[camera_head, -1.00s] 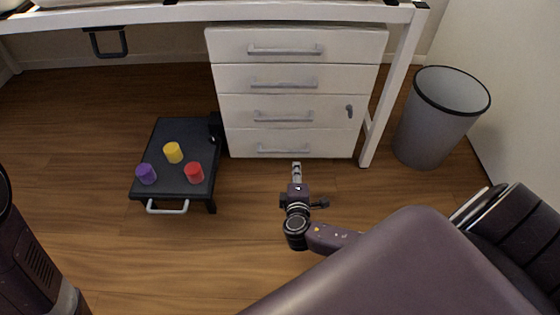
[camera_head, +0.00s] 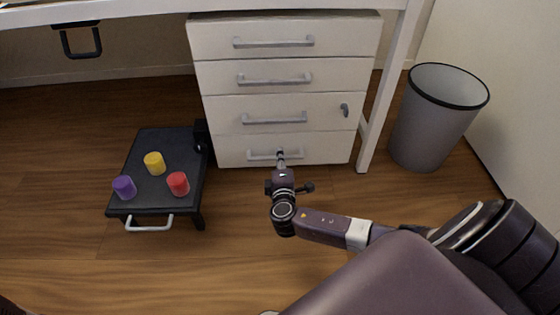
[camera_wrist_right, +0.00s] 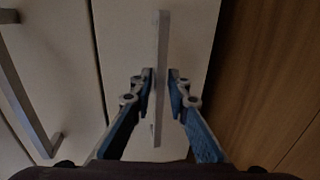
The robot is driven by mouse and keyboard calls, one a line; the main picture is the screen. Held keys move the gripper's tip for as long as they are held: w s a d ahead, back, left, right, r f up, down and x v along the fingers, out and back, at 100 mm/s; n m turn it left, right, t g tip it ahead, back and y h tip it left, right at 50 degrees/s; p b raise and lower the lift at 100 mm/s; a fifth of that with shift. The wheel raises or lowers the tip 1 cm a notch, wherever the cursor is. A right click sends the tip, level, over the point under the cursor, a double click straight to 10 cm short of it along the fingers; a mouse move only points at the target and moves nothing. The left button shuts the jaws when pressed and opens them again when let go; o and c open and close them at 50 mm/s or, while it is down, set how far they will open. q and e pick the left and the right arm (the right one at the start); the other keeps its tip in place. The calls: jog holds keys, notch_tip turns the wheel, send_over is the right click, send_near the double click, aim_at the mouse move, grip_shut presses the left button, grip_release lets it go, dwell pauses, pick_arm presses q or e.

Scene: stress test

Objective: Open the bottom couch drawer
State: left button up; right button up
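The white drawer unit (camera_head: 290,76) stands under the table, with all its drawers shut. The bottom drawer (camera_head: 335,150) has a grey bar handle (camera_head: 262,156). My right gripper (camera_head: 280,155) is at this handle, pointing at the drawer front. In the right wrist view a bar handle (camera_wrist_right: 158,45) runs upright between the two blue-padded fingers of my right gripper (camera_wrist_right: 160,92). The fingertips are close on both sides of the bar. I cannot tell whether they press on it. My left gripper is not in view.
A low black stand (camera_head: 148,196) with purple, yellow and red cups is left of the drawers. A grey bin (camera_head: 435,120) is at the right, past the white table leg (camera_head: 384,100). Wooden floor (camera_head: 170,268) lies clear in front.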

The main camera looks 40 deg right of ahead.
grip_shut()
dwell(0.4)
